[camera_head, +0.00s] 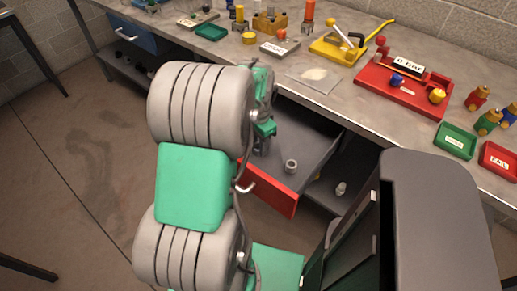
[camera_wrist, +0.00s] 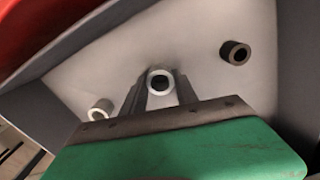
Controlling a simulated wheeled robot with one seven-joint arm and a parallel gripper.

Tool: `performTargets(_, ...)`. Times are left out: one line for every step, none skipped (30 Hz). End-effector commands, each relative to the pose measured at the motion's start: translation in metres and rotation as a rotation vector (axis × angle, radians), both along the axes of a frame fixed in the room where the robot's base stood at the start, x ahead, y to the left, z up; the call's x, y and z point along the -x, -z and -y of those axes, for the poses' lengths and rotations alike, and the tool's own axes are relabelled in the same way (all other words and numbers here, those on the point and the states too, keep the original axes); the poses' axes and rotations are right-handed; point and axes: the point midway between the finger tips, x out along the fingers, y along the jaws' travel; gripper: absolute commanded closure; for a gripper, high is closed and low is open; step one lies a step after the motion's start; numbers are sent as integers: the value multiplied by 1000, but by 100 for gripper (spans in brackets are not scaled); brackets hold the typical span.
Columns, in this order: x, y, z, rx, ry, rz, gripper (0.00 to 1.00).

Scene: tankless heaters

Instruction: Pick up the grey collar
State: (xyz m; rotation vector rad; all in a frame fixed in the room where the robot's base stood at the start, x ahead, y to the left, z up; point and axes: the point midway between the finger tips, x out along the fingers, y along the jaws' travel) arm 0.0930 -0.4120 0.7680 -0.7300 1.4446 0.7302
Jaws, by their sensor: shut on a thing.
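The grey collar (camera_wrist: 161,82), a short ring with a dark hole, sits between the two fingertips of my gripper (camera_wrist: 160,91) in the wrist view. My gripper is shut on it, over the grey floor of an open drawer. I cannot tell whether the collar is clear of that floor. A paler collar (camera_wrist: 100,110) stands to the left, and a dark brown collar (camera_wrist: 235,52) lies to the right, both apart from the fingers. In the head view my arm hides the fingertips and the held collar.
The open drawer has a red front (camera_head: 270,189); a light collar (camera_head: 291,166) stands inside it. A small pale part (camera_head: 340,188) is on the lower shelf. The workbench (camera_head: 347,98) above holds a red tray (camera_head: 388,93), a yellow fixture (camera_head: 338,48) and small bins.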

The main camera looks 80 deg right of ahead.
Motion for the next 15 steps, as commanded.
performTargets(0,0,0,0,0,0,87)
performTargets(0,0,0,0,0,0,90)
performTargets(0,0,0,0,0,0,93)
performTargets(0,0,0,0,0,0,95)
performTargets(0,0,0,0,0,0,98)
performTargets(0,0,0,0,0,0,100)
performTargets(0,0,0,0,0,0,100)
performTargets(0,0,0,0,0,0,100)
performTargets(0,0,0,0,0,0,100)
performTargets(0,0,0,0,0,0,100)
performTargets(0,0,0,0,0,0,100)
performTargets(0,0,0,0,0,0,100)
performTargets(0,0,0,0,0,0,100)
performTargets(0,-1,0,1,0,0,100)
performTargets(0,-1,0,1,0,0,100)
